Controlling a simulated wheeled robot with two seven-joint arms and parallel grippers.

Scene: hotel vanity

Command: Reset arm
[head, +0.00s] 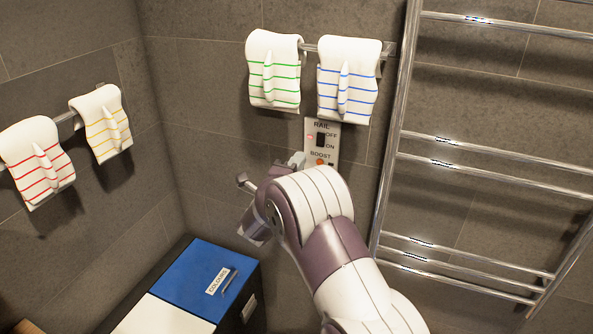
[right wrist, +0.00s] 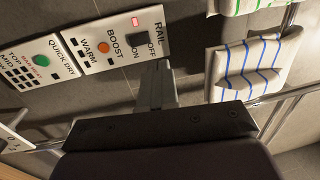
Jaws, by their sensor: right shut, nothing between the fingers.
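My right arm reaches up from the lower right in the head view. Its gripper (head: 297,160) is at the wall, beside the lower part of the RAIL switch panel (head: 334,128). In the right wrist view the gripper's fingers (right wrist: 156,84) are shut and empty, with their tips close to the black rocker switch (right wrist: 149,48) on that panel. I cannot tell whether they touch it. A red lamp (right wrist: 134,21) is lit beside the switch. The orange BOOST button (right wrist: 104,47) is clear of the fingers. My left gripper is not in view.
A chrome ladder rail (head: 398,140) stands right of the arm. Green-striped (head: 274,75) and blue-striped (head: 348,85) towels hang above. Red-striped (head: 37,160) and yellow-striped (head: 102,122) towels hang left. A blue-lidded COLOURS bin (head: 200,275) stands below. A QUICK DRY panel (right wrist: 42,57) adjoins.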

